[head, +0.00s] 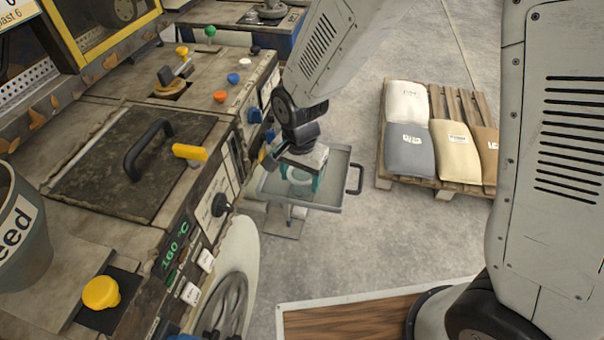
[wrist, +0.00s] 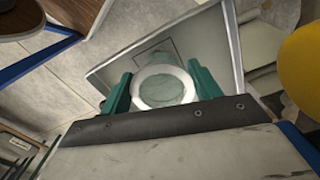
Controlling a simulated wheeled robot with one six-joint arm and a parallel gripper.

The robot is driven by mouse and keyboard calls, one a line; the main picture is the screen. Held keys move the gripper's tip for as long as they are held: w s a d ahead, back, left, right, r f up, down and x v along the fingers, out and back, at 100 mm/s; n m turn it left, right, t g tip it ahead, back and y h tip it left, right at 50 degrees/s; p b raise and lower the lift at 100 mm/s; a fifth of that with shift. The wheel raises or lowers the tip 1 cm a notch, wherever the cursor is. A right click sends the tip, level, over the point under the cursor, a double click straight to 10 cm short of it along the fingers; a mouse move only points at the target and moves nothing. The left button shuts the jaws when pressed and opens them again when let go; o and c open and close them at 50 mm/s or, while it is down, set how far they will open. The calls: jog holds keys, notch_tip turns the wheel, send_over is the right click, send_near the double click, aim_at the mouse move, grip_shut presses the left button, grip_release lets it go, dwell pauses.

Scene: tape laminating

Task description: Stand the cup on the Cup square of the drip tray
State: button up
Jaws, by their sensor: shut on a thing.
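The cup shows as a pale round rim (wrist: 162,87) in the wrist view, between two green fingers. My gripper (wrist: 160,91) is shut on it from both sides. In the head view the cup (head: 301,178) is partly hidden under my wrist, over the grey drip tray (head: 335,165). The tray also shows in the wrist view (wrist: 211,40), with a faint square outline (wrist: 156,57) partly behind the cup. I cannot tell whether the cup's base touches the tray, and any label on the square is unreadable.
The machine with its control panel (head: 225,185) stands close left of the tray, with a handwheel (head: 224,306) in front. The tray has a side handle (head: 354,179). A pallet of sacks (head: 435,135) stands to the right, with open floor between.

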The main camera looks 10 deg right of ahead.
jog(key=shift+f, duration=0.15)
jog(key=o, duration=1)
notch_tip(320, 180, up, 12)
jog(key=shift+d+r, duration=0.1)
jog(key=shift+r, duration=0.15)
